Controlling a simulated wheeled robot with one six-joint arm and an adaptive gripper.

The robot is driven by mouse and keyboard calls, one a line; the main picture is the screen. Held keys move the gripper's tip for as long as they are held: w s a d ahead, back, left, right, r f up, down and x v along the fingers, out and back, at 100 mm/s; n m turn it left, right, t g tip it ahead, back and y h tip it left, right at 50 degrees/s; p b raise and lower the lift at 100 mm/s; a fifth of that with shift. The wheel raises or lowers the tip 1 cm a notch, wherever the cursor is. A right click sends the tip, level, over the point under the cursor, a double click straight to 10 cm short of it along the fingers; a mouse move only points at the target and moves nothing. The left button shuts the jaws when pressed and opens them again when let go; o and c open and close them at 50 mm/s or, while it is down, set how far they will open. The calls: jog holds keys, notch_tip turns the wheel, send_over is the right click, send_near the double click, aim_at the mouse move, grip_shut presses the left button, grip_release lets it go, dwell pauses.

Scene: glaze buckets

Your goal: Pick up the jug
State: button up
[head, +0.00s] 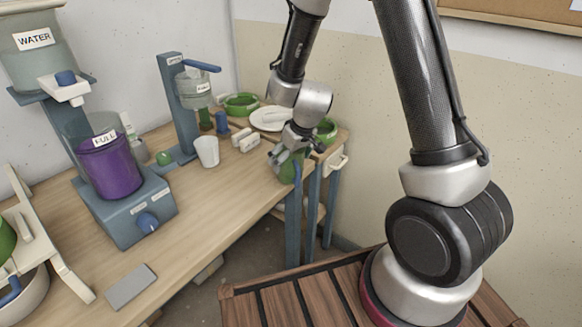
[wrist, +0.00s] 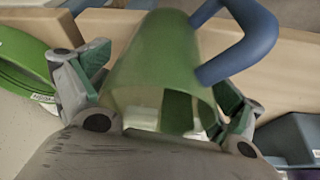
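The jug is green with a blue loop handle. In the head view the jug (head: 287,172) is at the far end of the bench, by its front edge, partly hidden by my gripper (head: 284,152). In the wrist view the jug (wrist: 152,60) lies between the two fingers of my gripper (wrist: 165,85), its mouth towards the camera and its handle at the upper right. The fingers are spread on either side of it, with gaps visible near the tips. Contact lower down is hard to see.
Behind the gripper are a white plate (head: 270,118) and green bowls (head: 241,104). A white cup (head: 206,151), a blue dispenser stand (head: 174,100) and a purple glaze bucket (head: 110,168) stand to the left. A grey slab (head: 131,286) lies on the near bench.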

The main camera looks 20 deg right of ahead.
jog(key=c, duration=1.1)
jog(key=shift+r, duration=0.2)
